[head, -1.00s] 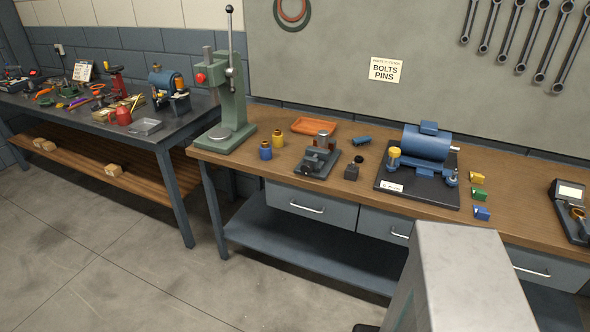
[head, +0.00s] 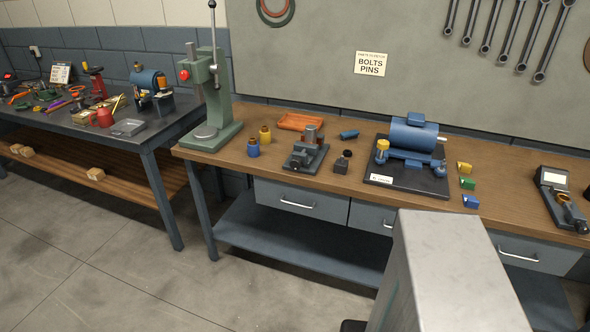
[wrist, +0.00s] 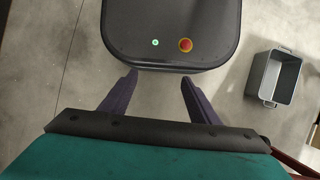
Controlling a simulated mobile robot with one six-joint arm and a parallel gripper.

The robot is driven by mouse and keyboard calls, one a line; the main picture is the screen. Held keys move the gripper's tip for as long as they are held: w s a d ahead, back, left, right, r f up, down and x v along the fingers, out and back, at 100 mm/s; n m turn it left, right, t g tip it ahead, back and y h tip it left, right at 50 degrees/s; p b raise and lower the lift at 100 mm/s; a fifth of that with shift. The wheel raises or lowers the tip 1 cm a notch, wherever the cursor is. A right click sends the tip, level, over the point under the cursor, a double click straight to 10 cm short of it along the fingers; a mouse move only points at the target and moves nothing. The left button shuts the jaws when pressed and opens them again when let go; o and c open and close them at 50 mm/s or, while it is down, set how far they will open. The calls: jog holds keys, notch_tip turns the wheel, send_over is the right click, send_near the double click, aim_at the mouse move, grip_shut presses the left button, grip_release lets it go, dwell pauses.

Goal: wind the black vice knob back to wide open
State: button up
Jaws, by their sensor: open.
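The small grey vice (head: 305,153) sits on the wooden bench between the yellow and blue pots and a small dark block. A grey cylinder stands upright at its back. Its black knob is too small to make out clearly in the head view, so I cannot tell how far it is wound. My gripper (wrist: 160,92) shows in the wrist view with its two dark purple fingers apart and nothing between them. It is over my own base, away from the vice. The gripper is not in the head view.
A green arbor press (head: 212,100) stands left of the vice, an orange tray (head: 300,121) behind it. A blue motor on a black plate (head: 408,185) is to the right. A grey bin (wrist: 273,78) stands on the floor. Floor in front of the bench looks clear.

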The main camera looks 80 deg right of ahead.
jog(key=w+d+r+m+t+h+b, duration=0.1)
jog(key=w+d+m+t+b, duration=0.1)
jog(key=w+d+b, duration=0.65)
jog(key=w+d+m+t+h+b, duration=0.25)
jog(key=w+d, duration=0.35)
jog(key=d, duration=0.7)
jog(key=d+r+m+t+h+b, duration=0.15)
jog(key=d+r+b, duration=0.3)
jog(key=d, duration=0.65)
jog(key=d+r+m+t+h+b, duration=0.1)
jog(key=d+r+m+h+b, duration=0.25)
jog(key=d, duration=0.85)
jog(key=s+d+r+m+g+h+b, duration=0.2)
jog(key=s+d+r+m+h+b, duration=0.25)
jog(key=s+d+r+b, duration=0.85)
jog(key=s+d+r+m+g+h+b, duration=0.2)
jog(key=s+d+r, duration=0.2)
jog(key=s+r, duration=0.6)
jog(key=s+d+r+m+g+h+b, duration=0.2)
jog(key=s+d+r, duration=0.3)
jog(key=s+r, duration=0.4)
jog(key=s+b, duration=0.1)
jog(key=s, duration=0.2)
jog(key=shift+s+d+r+m+b, duration=0.2)
jog(key=shift+d+r+m+b, duration=0.05)
jog(key=shift+r+m+b, duration=0.15)
